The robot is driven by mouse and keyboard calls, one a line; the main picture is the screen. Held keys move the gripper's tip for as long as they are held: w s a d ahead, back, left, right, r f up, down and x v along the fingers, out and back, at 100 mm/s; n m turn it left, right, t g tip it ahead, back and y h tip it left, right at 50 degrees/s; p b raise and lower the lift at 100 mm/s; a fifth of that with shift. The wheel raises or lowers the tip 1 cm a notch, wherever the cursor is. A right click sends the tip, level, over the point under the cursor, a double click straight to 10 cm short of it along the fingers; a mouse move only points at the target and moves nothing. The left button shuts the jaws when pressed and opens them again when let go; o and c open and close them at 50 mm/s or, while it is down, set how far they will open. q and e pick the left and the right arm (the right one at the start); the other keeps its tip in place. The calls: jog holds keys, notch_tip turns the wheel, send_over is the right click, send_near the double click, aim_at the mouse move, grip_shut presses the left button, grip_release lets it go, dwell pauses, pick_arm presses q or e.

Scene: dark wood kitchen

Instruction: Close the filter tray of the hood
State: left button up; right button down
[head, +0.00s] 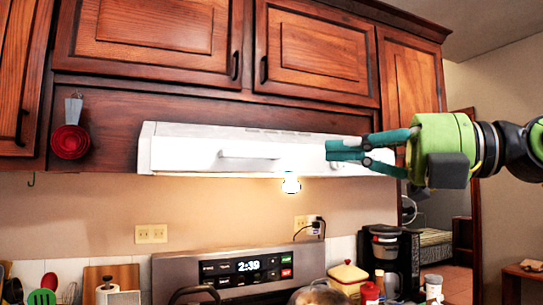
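The white range hood (200,130) is mounted under the dark wood cabinets. Its filter tray (185,155) shows as a white front panel along the lower part of the hood, with a long horizontal handle (250,154). How far the tray stands out is hard to tell from this angle. My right gripper (329,150) comes in from the right, its teal fingers pointing left in front of the hood's right part. The fingertips are together with nothing visible between them, to the right of the handle. The gripper hides part of the hood's right end. My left gripper is not in view.
Wooden cabinets (315,48) hang above the hood. A lit bulb (291,184) shows below it. A stove with a clock panel (248,268), a coffee maker (388,255) and a pot stand below. Red measuring cups (70,142) hang at left. The wall below the hood is mostly clear.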

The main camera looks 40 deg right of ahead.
jog(key=s, duration=0.2)
jog(key=p, duration=0.5)
send_near(242, 154)
jog(key=a, duration=0.4)
jog(key=shift+h, duration=0.3)
jog(key=w+p, duration=0.1)
jog(key=w, duration=0.1)
jog(key=w+d+p, duration=0.1)
jog(key=w, duration=0.1)
jog(key=shift+w+r+p, duration=0.15)
jog(key=shift+r+p, duration=0.05)
jog(key=shift+p, duration=0.2)
jog(key=shift+a, duration=0.1)
